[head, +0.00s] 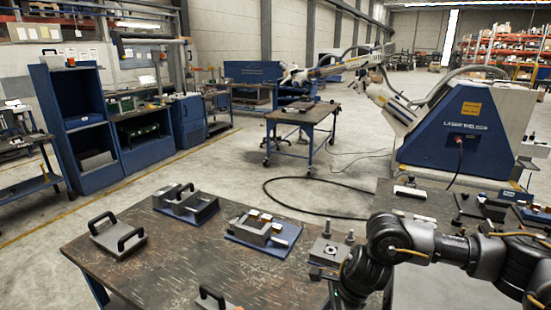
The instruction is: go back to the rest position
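My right arm comes in from the right edge and bends down over the right end of the near work table (130,265). Its dark wrist end (358,272) runs down to the bottom edge of the head view, beside a grey fixture block with upright posts (330,252). The fingers of my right gripper cannot be made out, and I see nothing held. My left arm and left gripper are not in the head view.
The near table holds a grey plate with black handles (118,236), a dark handled block (186,204), a blue-based fixture (263,232) and another black handle (212,296). A second bench (418,207) with parts stands at right. Open floor lies beyond.

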